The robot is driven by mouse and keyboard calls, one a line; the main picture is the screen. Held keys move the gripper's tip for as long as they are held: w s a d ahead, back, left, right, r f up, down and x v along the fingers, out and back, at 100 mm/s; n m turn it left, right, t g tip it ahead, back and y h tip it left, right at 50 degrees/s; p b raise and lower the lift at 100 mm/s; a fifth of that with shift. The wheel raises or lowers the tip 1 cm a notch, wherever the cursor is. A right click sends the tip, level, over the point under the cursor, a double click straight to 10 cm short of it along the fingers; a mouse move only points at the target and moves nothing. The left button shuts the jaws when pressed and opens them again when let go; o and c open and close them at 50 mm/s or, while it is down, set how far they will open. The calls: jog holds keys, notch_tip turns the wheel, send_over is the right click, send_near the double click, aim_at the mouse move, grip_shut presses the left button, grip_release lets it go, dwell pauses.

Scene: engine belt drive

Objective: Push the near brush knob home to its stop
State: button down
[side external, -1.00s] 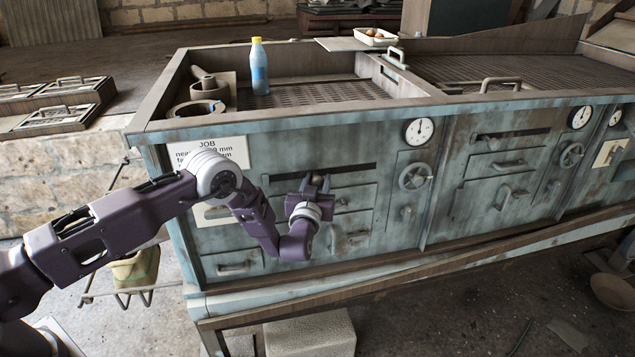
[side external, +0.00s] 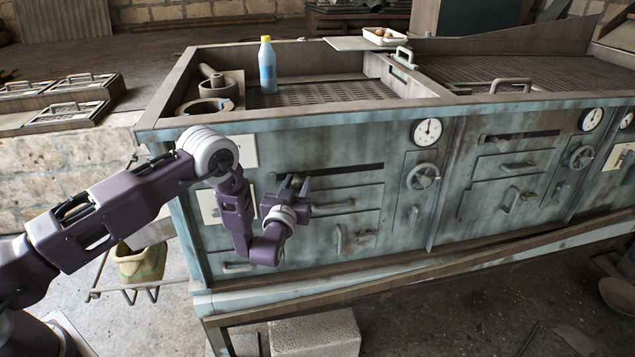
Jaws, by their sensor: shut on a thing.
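My gripper (side external: 293,186) is at the left part of the dark horizontal slot (side external: 345,169) in the near bay of the blue-green front panel. Its two dark fingers point at the panel, shut on the near brush knob. The knob itself is hidden by the fingers and too small to make out, so its distance from the slot's end cannot be told. The slot to the right of my gripper is bare.
Handles, a small drawer (side external: 332,206) and a handwheel (side external: 422,177) stick out to the right. A gauge (side external: 427,132) sits above the handwheel. A blue bottle (side external: 267,68) stands on top. A sign (side external: 243,152) is partly behind my arm.

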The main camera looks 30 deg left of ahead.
jog(key=shift+s+a, duration=0.75)
jog(key=shift+f, duration=0.1)
jog(key=c, duration=1)
grip_release()
jog(key=shift+a, duration=0.1)
jog(key=shift+s, duration=0.1)
